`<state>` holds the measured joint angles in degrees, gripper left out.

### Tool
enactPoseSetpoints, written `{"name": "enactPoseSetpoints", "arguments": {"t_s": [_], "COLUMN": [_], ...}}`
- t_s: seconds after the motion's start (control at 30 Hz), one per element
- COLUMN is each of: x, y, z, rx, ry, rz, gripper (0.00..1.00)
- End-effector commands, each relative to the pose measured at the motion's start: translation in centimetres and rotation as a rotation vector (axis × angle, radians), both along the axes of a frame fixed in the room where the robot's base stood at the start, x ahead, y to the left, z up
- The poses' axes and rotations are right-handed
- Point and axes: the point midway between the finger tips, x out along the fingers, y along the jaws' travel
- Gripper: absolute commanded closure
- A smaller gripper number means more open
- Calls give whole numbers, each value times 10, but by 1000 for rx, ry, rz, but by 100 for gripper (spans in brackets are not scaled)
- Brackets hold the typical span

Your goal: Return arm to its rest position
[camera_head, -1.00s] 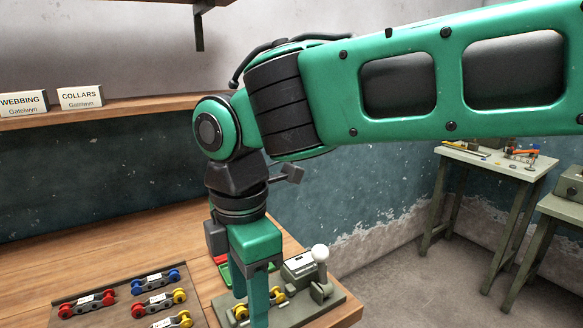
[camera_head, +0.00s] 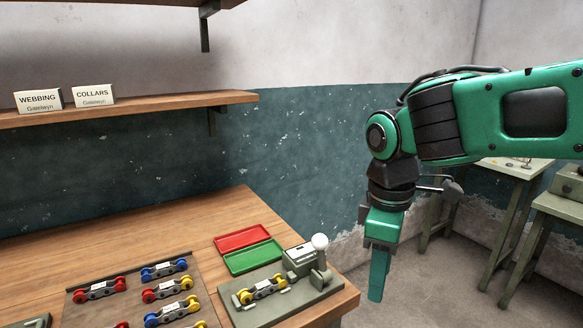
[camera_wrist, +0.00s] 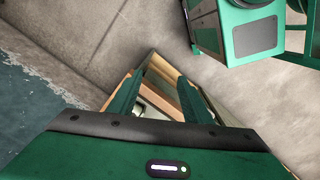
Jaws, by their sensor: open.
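My gripper (camera_head: 376,276) is at the end of my green arm (camera_head: 510,108), to the right of the workbench (camera_head: 150,235) in the head view. It points down and hangs in the air off the bench's right end. Its fingers line up one behind the other from the head camera. In the wrist view the two fingers (camera_wrist: 157,92) stand apart with nothing held between them. A part of the bench with wooden edges shows beyond the fingers there.
A fixture (camera_head: 300,285) with a white knob and a yellow-wheeled link stands at the bench's right end. Red (camera_head: 240,238) and green (camera_head: 253,257) trays lie behind it. Several coloured links lie on a mat at left. A shelf (camera_head: 130,107) runs above. Side tables (camera_head: 515,170) stand at right.

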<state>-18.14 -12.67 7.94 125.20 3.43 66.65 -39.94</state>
Motion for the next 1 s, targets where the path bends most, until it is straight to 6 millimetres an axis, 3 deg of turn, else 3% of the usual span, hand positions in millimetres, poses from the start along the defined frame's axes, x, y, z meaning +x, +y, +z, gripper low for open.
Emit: {"name": "enactPoseSetpoints", "arguments": {"t_s": [0.03,0.2,0.3,0.4,0.5,0.63,1.0], "x": [-2,-31,-62,-94,-120,-140,-145], "y": [-35,-138,-185,-218,-238,-248,-251], "z": [-4,-24,-38,-52,-63,-72,-74], "rx": [1,9,19,31,41,51,53], "ry": [-7,-18,-18,-17,-13,-9,-8], "rz": [-153,-693,-998,-1263,-1463,-1611,-1653], "gripper": [55,55,55,55,55,55,55]}}
